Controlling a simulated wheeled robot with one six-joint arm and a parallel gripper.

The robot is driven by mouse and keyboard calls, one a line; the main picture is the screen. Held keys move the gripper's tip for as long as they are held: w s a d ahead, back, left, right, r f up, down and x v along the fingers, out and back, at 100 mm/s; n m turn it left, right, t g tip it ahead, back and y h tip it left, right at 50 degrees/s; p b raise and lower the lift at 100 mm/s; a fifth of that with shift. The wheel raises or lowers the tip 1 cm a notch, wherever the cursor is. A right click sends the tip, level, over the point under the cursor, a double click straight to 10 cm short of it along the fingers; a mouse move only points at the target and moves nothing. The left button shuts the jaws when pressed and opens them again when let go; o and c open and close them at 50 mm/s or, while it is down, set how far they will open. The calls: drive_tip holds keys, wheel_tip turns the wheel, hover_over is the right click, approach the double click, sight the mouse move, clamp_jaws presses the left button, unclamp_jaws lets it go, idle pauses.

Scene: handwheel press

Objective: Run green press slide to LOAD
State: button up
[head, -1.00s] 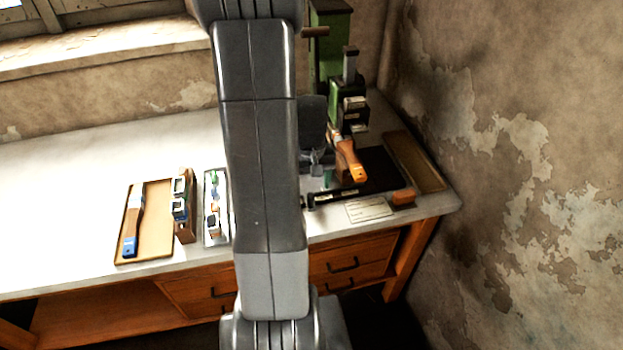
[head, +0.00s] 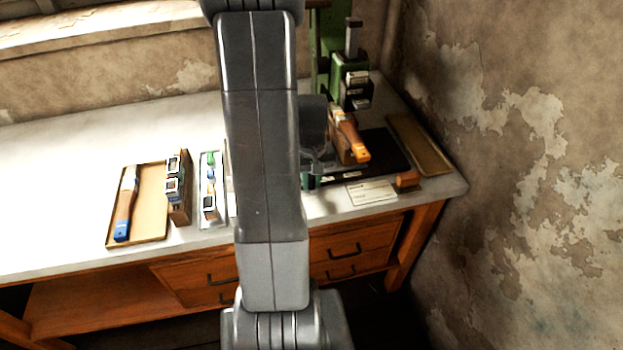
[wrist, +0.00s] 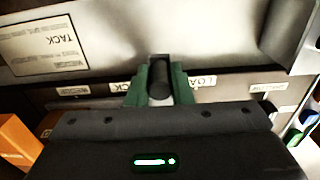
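In the wrist view a dark upright knob (wrist: 160,78) stands between the two green fingers of my gripper (wrist: 160,90). The fingers appear closed against its sides. A LOAD label (wrist: 201,82) sits upside down on the rail just right of the knob, and another label (wrist: 122,87), partly hidden, sits just left. In the head view the green press (head: 343,70) stands at the bench's back right, partly hidden by my arm. My gripper (head: 308,178) is low at the press's front left, mostly behind my arm; the knob is hidden there.
An orange-handled tool (head: 350,135) sits right of my gripper. A brown tray (head: 418,145) lies by the right wall. Another tray (head: 151,220) and small racks are left; the far-left bench is clear.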

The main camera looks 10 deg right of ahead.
drive_tip(key=shift+c, duration=0.4)
drive_tip(key=shift+s+a+b, duration=0.15)
drive_tip(key=shift+a+b, duration=0.15)
drive_tip(key=shift+a, duration=4.25)
drive_tip(key=o, duration=1.2)
drive_tip(key=shift+d, duration=0.15)
drive_tip(key=shift+c, duration=0.4)
